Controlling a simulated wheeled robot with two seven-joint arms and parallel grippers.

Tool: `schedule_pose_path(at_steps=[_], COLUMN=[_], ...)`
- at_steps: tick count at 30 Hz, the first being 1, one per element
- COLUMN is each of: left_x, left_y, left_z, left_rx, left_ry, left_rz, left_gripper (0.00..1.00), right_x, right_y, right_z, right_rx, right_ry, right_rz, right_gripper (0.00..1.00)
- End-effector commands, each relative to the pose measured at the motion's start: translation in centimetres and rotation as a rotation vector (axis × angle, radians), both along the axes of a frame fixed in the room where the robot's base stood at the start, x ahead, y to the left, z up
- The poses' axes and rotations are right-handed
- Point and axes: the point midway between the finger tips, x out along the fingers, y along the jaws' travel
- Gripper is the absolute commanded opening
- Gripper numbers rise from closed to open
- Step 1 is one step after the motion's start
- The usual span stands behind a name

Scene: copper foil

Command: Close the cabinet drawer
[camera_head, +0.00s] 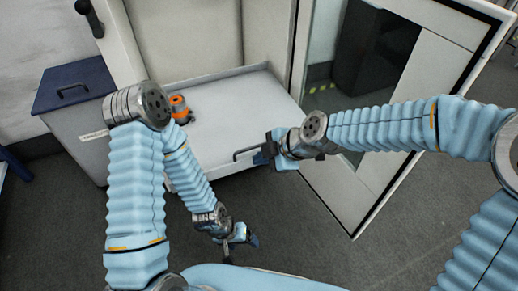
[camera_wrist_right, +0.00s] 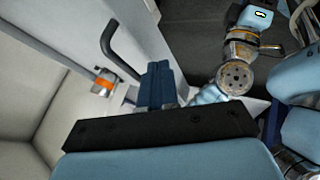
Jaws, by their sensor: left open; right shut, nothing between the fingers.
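The white cabinet drawer (camera_head: 225,105) is pulled out at the centre of the head view. It also shows in the right wrist view (camera_wrist_right: 75,60). Its dark bar handle (camera_head: 246,151) is on the front; the handle (camera_wrist_right: 108,38) is near the top in the wrist view. My right gripper (camera_head: 264,153) is shut and empty at the drawer front, by the right end of the handle. Its fingers (camera_wrist_right: 157,82) show in the wrist view; I cannot tell whether they touch the drawer. My left gripper (camera_head: 240,240) is open and empty, low over the floor in front of the drawer.
An orange-and-grey object (camera_head: 180,108) stands inside the drawer at the left. The glazed cabinet door (camera_head: 385,105) stands to the right, behind my right arm. A grey bin with a dark blue lid (camera_head: 72,82) is at the left. Open floor lies in front.

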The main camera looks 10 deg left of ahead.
Motion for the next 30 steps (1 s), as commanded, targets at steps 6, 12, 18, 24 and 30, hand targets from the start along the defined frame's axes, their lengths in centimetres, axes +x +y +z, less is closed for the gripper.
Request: schedule_pose_path(at_steps=[6,12,18,24,30], left_x=[-0.1,-0.1,-0.1,-0.1,-0.1], left_y=[-0.2,-0.2,-0.2,-0.2,-0.2], left_z=[0.6,0.6,0.6,0.6,0.3], left_rx=[-0.002,-0.003,-0.003,-0.003,-0.002], left_ry=[0.002,0.002,0.002,0.001,0.001], left_rz=[-0.003,-0.004,-0.004,-0.004,-0.003], left_gripper=[0.76,0.76,0.76,0.76,0.76], right_x=[1.5,1.6,1.7,2.4,4.8], right_y=[1.0,1.1,1.1,1.6,3.2], right_z=[0.4,0.4,0.4,0.4,0.3], right_rx=[-0.001,-0.001,-0.001,0.0,0.0], right_ry=[0.002,0.002,0.002,0.0,0.0], right_rz=[0.0,0.0,0.0,0.0,0.0], right_gripper=[0.0,0.0,0.0,0.0,0.0])
